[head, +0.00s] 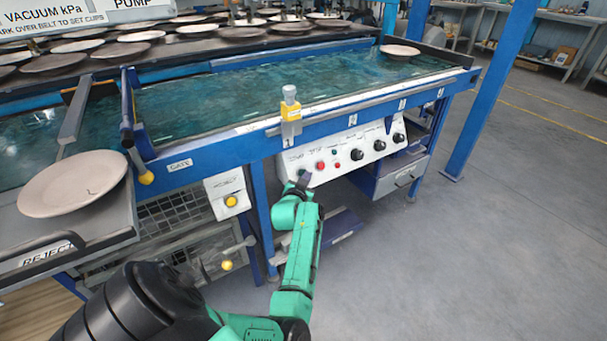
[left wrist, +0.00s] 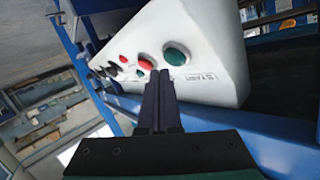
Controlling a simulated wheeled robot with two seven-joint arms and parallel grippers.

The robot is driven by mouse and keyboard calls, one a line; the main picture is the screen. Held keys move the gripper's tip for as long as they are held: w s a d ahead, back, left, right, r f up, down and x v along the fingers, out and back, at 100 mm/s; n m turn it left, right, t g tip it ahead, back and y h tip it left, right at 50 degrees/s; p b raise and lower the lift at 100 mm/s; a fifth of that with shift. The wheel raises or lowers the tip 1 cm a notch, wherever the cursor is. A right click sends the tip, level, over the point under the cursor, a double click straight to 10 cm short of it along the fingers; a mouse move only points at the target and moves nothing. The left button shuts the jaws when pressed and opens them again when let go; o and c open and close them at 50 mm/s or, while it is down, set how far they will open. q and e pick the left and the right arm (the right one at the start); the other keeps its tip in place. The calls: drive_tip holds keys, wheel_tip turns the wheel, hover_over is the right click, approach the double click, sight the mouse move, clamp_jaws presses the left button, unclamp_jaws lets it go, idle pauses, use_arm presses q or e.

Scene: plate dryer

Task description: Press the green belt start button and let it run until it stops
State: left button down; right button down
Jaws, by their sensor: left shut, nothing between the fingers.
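My left gripper (head: 304,177) is shut and empty, with its tips close to the left end of the white control panel (head: 348,152). In the left wrist view, the shut fingers (left wrist: 160,84) point at the panel just below and left of the green start button (left wrist: 177,54), beside the START label. I cannot tell whether they touch the panel. In the head view the gripper hides the start button. The red stop button (head: 320,165) is just right of the gripper. The belt (head: 230,98) has a glossy blue-green surface, with one plate (head: 400,51) at its far right end. My right gripper is not in view.
Several black knobs (head: 358,155) lie right of the red button. A large plate (head: 72,184) sits on the reject tray at left. The floor at right is clear.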

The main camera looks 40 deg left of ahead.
use_arm(q)
drive_tip(key=shift+w+a+f, duration=0.1)
drive_tip(key=shift+a+f, duration=0.05)
drive_tip(key=shift+a, duration=0.2)
